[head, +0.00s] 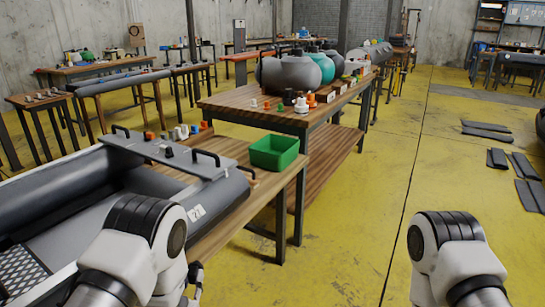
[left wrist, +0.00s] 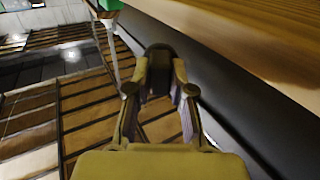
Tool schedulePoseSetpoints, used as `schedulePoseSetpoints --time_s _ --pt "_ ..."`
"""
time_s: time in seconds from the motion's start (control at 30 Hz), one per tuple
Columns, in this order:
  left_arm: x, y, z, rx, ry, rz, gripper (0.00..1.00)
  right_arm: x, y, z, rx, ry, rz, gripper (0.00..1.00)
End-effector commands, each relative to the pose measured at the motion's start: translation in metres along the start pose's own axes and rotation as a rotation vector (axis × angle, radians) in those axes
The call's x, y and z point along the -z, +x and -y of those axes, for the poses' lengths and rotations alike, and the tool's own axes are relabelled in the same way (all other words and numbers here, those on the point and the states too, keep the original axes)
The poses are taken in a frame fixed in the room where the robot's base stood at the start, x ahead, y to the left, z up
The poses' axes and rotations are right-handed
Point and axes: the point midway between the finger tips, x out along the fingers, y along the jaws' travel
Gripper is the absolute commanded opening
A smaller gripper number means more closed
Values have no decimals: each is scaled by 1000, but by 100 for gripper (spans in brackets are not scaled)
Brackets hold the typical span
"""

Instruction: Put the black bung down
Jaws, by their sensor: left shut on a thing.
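My left gripper (head: 193,283) is low beside the near wooden table in the head view, partly hidden by my arm. In the left wrist view my left gripper (left wrist: 160,85) is shut on a dark piece, the black bung (left wrist: 158,60), held between its fingertips.
A grey inflatable boat (head: 215,200) lies along the near table (head: 235,222). Several small white and orange fittings (head: 181,132) stand behind its grey board. A second table (head: 235,97) beyond holds grey and teal rounded pieces.

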Motion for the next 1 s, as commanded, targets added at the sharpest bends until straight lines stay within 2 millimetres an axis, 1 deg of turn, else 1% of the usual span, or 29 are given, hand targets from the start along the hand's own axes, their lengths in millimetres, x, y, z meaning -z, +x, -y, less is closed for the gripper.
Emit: schedulePoseSetpoints --time_s 0.17,0.27,0.37,0.47,0.5,0.57,0.6,0.7,0.8,0.83,0.9,1.0 --pt "0 0 0 0 0 0 0 0 0 0 0 0 0 44" --pt "9 -1 0 0 0 0 0 0 -8 0 0 0 1 44" --pt "34 -4 0 0 -1 0 0 0 -32 0 0 0 1 44" --pt "75 -11 0 0 -1 0 0 0 -70 0 0 0 0 44" --pt "94 -14 0 1 0 0 0 0 -87 1 0 0 0 44" --pt "122 -20 0 1 0 2 0 0 -113 1 0 0 0 44" --pt "140 -23 0 0 -1 1 0 0 -129 1 0 0 -1 44" --pt "178 -31 0 0 -1 2 0 0 -164 1 0 0 -1 44" --pt "205 -38 0 0 0 0 0 0 -187 1 0 0 -1 44" --pt "210 -39 0 0 1 1 0 0 -191 1 0 0 0 44" --pt "218 -42 0 0 1 1 0 0 -198 1 0 0 0 44" --pt "220 -43 0 0 0 0 0 0 -199 1 0 0 0 44"
